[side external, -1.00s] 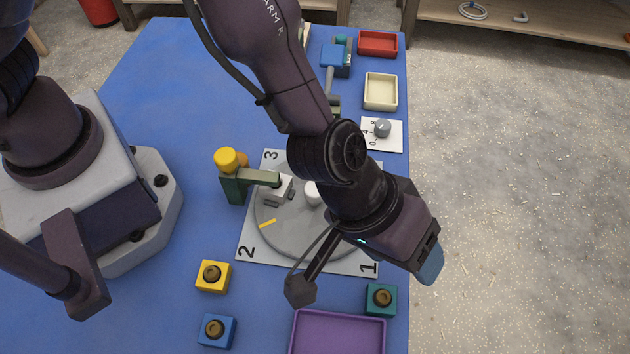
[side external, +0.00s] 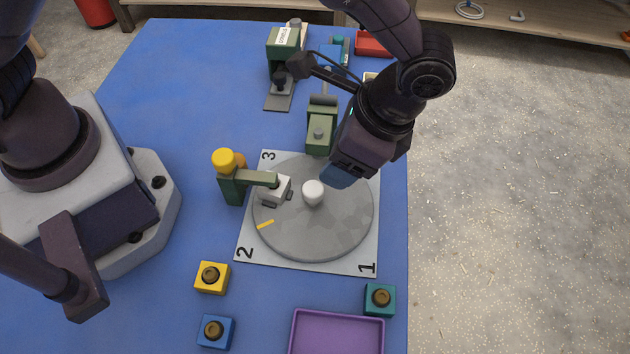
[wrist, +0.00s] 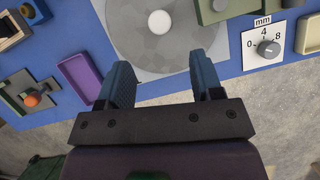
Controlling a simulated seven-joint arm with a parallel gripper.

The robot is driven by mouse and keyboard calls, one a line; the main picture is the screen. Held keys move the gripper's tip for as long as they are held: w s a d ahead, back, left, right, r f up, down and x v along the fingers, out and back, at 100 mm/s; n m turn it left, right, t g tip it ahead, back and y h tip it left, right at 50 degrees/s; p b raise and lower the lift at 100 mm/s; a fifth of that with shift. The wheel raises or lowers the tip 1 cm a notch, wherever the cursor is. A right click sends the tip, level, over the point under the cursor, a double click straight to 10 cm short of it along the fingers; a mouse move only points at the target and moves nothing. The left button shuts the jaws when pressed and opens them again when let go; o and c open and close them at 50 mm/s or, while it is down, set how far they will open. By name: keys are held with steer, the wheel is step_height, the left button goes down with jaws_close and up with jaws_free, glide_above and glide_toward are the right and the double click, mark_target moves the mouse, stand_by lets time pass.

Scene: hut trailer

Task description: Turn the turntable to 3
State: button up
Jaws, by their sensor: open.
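The turntable is a grey round disc (side external: 330,235) on a white square plate (side external: 372,258). The plate carries the numbers 1 (side external: 367,267), 2 (side external: 245,252) and 3 (side external: 268,155) at corners. A yellow mark (side external: 265,224) near the disc's left edge lies on the side of 2. A white knob (side external: 313,191) stands near the middle of the disc; it also shows in the wrist view (wrist: 159,21). My gripper (side external: 337,178) is open and empty, above the disc's back right edge. In the wrist view both blue fingers (wrist: 162,68) are apart, with the disc beyond them.
A green stand with a yellow top (side external: 228,165) reaches a white block (side external: 275,188) over the disc's left part. Green devices (side external: 320,130) stand behind. Yellow (side external: 212,277), blue (side external: 216,331) and teal (side external: 380,299) button blocks and a purple tray (side external: 338,334) lie in front.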

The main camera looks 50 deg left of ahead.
mark_target(313, 188)
steer(key=x, duration=1)
steer(key=shift+d, duration=0.1)
jaws_close()
